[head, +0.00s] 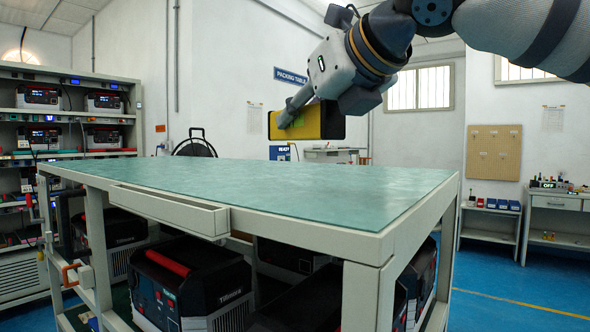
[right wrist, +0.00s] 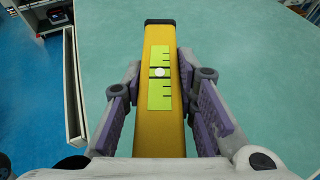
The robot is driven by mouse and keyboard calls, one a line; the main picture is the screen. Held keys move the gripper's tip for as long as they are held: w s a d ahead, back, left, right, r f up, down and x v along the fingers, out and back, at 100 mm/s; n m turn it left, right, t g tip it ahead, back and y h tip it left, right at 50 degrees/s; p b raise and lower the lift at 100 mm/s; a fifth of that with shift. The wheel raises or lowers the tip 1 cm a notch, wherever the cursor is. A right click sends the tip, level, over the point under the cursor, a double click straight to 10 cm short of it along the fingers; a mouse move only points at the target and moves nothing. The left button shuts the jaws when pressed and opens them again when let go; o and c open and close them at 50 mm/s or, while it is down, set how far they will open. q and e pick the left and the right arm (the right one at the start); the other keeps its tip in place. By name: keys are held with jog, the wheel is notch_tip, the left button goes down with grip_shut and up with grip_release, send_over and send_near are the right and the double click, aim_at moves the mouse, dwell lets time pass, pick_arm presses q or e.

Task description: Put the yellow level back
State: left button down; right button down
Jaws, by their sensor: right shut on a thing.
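The yellow level (head: 312,121) is a yellow bar with dark end faces, held in the air above the far part of the green-topped table (head: 250,190). My right gripper (head: 288,118) is shut on it. In the right wrist view the level (right wrist: 160,120) lies between the two purple-padded fingers of my right gripper (right wrist: 161,110). A light green panel with black marks and a white dot shows on its face. The table top below it is bare. My left gripper is not in view.
A rack (head: 70,75) with several powered units stands at the left. Black and white units (head: 190,290) sit under the table. A pegboard (head: 494,152) hangs on the right wall, near a small shelf with blue bins (head: 503,205) and a side bench (head: 556,203).

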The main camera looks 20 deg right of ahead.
aim_at(344, 136)
jog(key=w+f, duration=0.1)
jog(key=f, duration=0.1)
jog(key=w+f, duration=0.1)
jog(key=f, duration=0.1)
jog(key=w+f, duration=0.1)
jog(key=f, duration=0.1)
jog(key=shift+w+d+f, duration=0.15)
jog(key=shift+w+f, duration=0.15)
jog(key=shift+f, duration=0.35)
jog(key=shift+f, duration=0.2)
jog(key=c, duration=1.3)
grip_release()
jog(key=v, duration=1.2)
jog(key=shift+d+r, duration=0.1)
